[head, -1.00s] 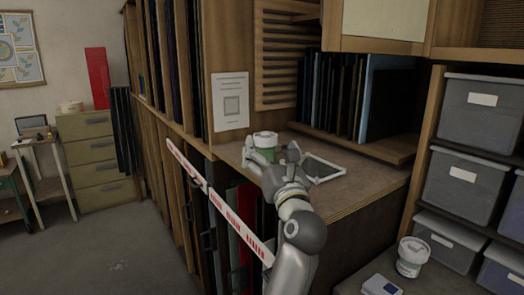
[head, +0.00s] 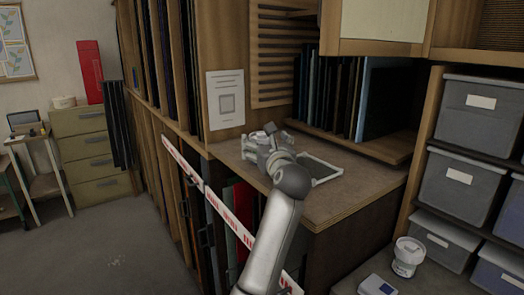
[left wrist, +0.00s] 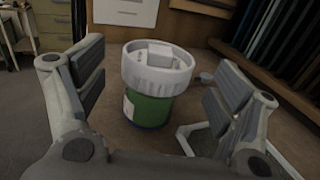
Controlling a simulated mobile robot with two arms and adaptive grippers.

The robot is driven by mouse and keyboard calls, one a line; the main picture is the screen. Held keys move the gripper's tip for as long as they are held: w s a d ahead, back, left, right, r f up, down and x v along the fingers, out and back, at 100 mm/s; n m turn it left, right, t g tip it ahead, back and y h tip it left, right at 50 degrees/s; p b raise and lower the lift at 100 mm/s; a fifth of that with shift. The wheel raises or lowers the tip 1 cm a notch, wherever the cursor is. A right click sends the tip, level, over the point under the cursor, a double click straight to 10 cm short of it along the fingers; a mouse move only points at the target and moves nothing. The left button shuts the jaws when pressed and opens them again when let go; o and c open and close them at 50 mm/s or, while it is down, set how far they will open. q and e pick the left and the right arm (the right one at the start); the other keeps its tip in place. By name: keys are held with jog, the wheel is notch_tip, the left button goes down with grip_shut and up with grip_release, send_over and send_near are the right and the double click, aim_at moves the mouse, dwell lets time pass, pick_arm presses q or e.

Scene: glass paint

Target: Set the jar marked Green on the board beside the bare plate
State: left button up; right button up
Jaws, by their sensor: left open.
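A jar (left wrist: 150,108) with a green body and a white ridged lid stands upright on the brown counter, between the spread fingers of my left gripper (head: 262,140). The gripper is open, with gaps on both sides of the jar in the left wrist view. A pale label shows on the jar's left side, but I cannot read it. In the head view my gripper mostly hides the jar. A dark flat plate in a pale frame (head: 331,179) lies on the counter (head: 350,200) just right of the gripper. My right gripper is not in view.
A red-and-white striped bar (head: 219,204) crosses in front of the rack left of the counter. Upright panels (head: 345,95) stand at the counter's back. The counter's front right is clear.

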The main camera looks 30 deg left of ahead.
aim_at(262, 138)
pick_arm(q)
jog(key=p+x, duration=0.1)
jog(key=x, duration=0.2)
jog(key=shift+w+a+r, duration=0.1)
jog(key=shift+a+r, duration=0.1)
jog(key=shift+a, duration=0.1)
jog(key=shift+d, duration=0.1)
jog(key=shift+c, duration=0.5)
jog(key=c, duration=1.4)
jog(key=shift+c, duration=1.3)
jog(key=shift+r, duration=0.1)
